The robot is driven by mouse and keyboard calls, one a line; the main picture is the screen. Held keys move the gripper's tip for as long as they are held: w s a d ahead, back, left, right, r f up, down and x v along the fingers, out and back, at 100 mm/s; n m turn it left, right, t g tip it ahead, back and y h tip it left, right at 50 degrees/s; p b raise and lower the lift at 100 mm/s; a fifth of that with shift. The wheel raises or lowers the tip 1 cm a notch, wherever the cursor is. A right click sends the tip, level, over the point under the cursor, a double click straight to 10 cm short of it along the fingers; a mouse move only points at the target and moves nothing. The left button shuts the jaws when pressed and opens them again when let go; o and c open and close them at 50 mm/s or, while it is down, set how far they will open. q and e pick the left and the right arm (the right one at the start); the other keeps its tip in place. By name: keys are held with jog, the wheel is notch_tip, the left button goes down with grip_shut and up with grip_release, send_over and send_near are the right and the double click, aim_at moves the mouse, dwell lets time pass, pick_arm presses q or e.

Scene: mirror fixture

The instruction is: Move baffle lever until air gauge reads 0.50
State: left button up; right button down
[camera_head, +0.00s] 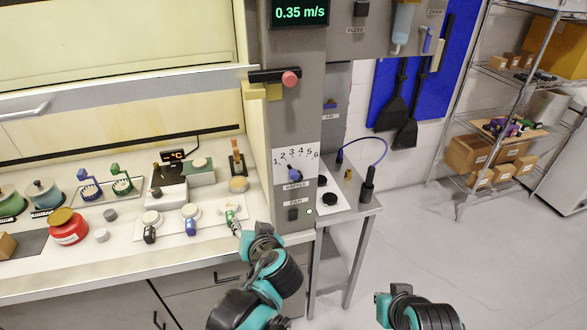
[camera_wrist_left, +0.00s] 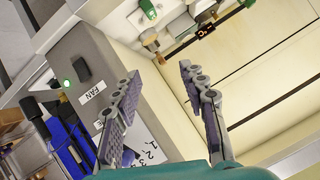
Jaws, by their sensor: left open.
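The air gauge (camera_head: 300,12) at the top of the grey panel reads 0.35 m/s in green. The baffle lever (camera_head: 293,174) is a small blue handle below a printed scale marked 1 to 6. My left gripper (camera_head: 252,229) is open and empty at the panel's lower left, below the lever and apart from it. In the left wrist view its two fingers (camera_wrist_left: 158,72) are spread, with the panel behind the left finger.
A black fan switch (camera_head: 293,214) sits below the lever; it also shows in the left wrist view (camera_wrist_left: 80,68). The raised sash (camera_head: 130,92) spans the hood at left. A side table (camera_head: 357,203) stands right of the panel.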

aim_at(295, 178)
pick_arm(q)
jog(key=w+d+r+t+p, duration=0.1)
jog(key=w+d+r+t, duration=0.2)
jog(key=d, duration=0.4)
jog(key=w+d+r+t, duration=0.2)
jog(key=d+r+t, duration=0.15)
jog(key=d, duration=0.25)
jog(key=shift+g, duration=0.25)
jog(key=x, duration=0.4)
jog(key=r+x, duration=0.1)
jog(key=x, duration=0.2)
